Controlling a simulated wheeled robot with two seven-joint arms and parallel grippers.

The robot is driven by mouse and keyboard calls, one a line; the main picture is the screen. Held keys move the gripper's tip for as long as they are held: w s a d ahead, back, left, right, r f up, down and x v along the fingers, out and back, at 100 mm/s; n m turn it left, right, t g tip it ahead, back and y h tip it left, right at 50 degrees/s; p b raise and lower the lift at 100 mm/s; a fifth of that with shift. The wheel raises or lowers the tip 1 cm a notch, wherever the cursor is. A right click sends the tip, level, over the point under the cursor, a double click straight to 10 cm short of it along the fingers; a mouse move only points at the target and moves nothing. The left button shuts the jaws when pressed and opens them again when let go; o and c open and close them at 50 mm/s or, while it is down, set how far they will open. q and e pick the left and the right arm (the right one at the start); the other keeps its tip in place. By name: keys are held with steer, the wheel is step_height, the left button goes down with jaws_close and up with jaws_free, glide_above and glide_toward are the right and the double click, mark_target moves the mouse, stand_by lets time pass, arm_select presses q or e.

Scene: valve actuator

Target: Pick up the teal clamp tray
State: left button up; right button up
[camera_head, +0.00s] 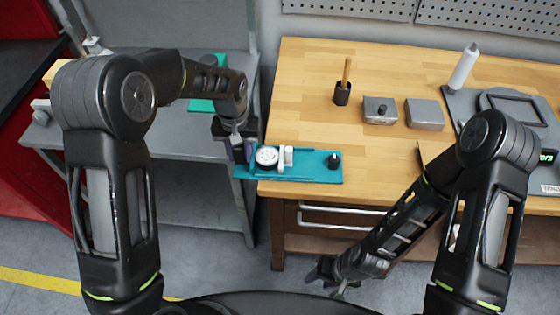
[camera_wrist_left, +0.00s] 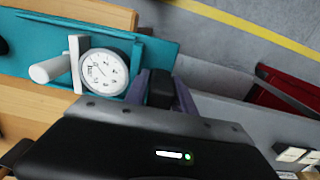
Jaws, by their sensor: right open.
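The teal clamp tray (camera_head: 312,174) lies at the front left corner of the wooden bench, its left end past the bench edge. It carries a round white dial gauge (camera_head: 266,156), a white clamp part (camera_head: 287,155) and a black knob (camera_head: 334,160). My left gripper (camera_head: 238,152) is at the tray's left end. In the left wrist view its purple fingers (camera_wrist_left: 165,92) flank a dark block beside the tray (camera_wrist_left: 158,58) and gauge (camera_wrist_left: 105,72); whether they grip is unclear. My right gripper (camera_head: 330,282) is open and empty, low in front of the bench.
The wooden bench (camera_head: 300,100) is clear behind the tray. A black holder with a wooden handle (camera_head: 342,93), two grey metal boxes (camera_head: 425,114) and a white cylinder (camera_head: 465,67) stand farther right. A grey bench at left (camera_head: 185,140) bears a teal piece (camera_head: 203,105).

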arm_select(q)
jaws_close()
stand_by(0.3)
stand_by(1.2)
